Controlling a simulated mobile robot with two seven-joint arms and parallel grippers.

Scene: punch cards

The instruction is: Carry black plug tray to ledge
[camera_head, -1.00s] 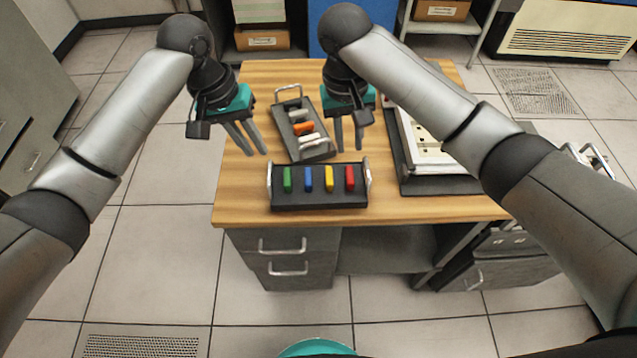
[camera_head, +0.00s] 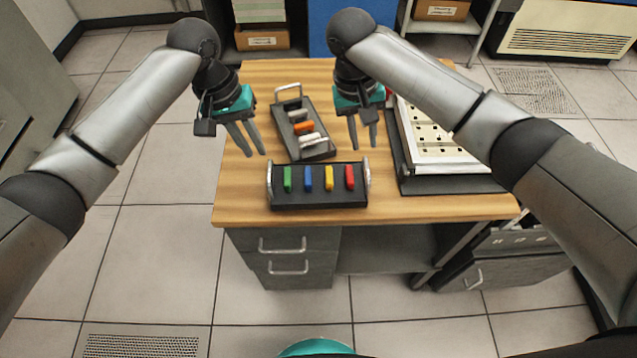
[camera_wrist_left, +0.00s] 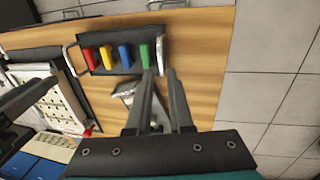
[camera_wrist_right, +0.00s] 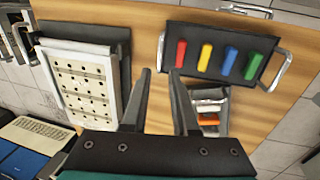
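The black plug tray with green, blue, yellow and red plugs (camera_head: 319,200) lies near the front edge of the wooden desk, with a metal handle at each end. Another dark tray (camera_head: 318,154) holding white and orange plugs lies behind it. My left gripper (camera_head: 254,153) is open and empty above the desk, left of the trays. My right gripper (camera_head: 366,147) is open and empty, behind the right end of the front tray. In the left wrist view the front tray (camera_wrist_left: 116,67) is beyond the fingertips; it also shows in the right wrist view (camera_wrist_right: 217,76).
A white panel with a grid of holes (camera_head: 437,145) stands on a dark base at the desk's right. Below the desktop (camera_head: 240,205) are drawers (camera_head: 283,255) and an open shelf (camera_head: 385,250). The front left of the desktop is clear.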

